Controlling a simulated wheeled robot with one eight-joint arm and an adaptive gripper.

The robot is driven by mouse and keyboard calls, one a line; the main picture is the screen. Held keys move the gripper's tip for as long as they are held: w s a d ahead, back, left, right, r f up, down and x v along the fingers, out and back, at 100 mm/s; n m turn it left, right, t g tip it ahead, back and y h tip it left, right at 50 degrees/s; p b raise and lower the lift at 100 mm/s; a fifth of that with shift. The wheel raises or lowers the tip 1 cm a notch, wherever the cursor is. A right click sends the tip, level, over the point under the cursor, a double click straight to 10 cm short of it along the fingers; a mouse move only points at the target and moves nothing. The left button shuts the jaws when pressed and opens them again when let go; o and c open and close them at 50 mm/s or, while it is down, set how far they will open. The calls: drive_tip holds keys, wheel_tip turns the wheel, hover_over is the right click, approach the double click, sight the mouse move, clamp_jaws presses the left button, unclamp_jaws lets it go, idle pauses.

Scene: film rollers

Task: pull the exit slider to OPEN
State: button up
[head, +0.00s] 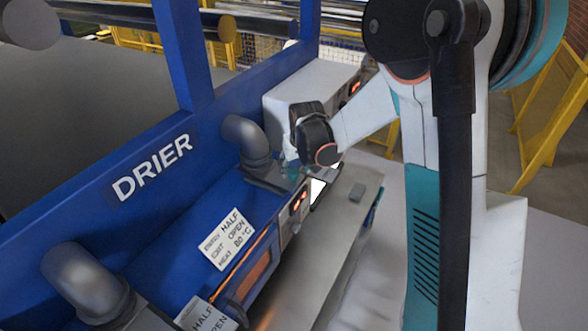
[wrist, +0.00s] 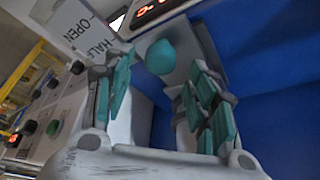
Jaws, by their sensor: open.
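A rounded teal knob (wrist: 160,57), probably the exit slider's handle, shows in the wrist view in front of a grey panel below a red-lit display. My gripper (wrist: 158,84) is open, with its teal-padded fingers on either side of the line to the knob. The knob lies near the fingertips; I cannot tell whether they touch it. In the head view my gripper (head: 292,169) points at the far end of the blue drier's front, beside a grey pipe elbow (head: 247,140). The slider itself is not clear there.
A white card (head: 226,239) on the drier reads HALF, OPEN and 80 °C. A lit display (head: 299,201) is right of it. A control panel with knobs (wrist: 53,128) is left in the wrist view.

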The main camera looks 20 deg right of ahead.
sight(296, 172)
drive_tip(key=shift+x, duration=1.9)
clamp_jaws()
drive_tip(key=shift+s+d, duration=0.3)
drive_tip(key=shift+d, duration=0.05)
drive_tip(key=s+d+b, duration=0.3)
drive_tip(key=s+d, duration=0.2)
drive_tip(key=shift+s, duration=0.15)
drive_tip(key=shift+d, duration=0.1)
drive_tip(key=shift+c, duration=0.4)
unclamp_jaws()
drive_tip(key=shift+o, duration=0.4)
drive_tip(key=shift+s+d, duration=0.1)
drive_tip(key=shift+d, duration=0.05)
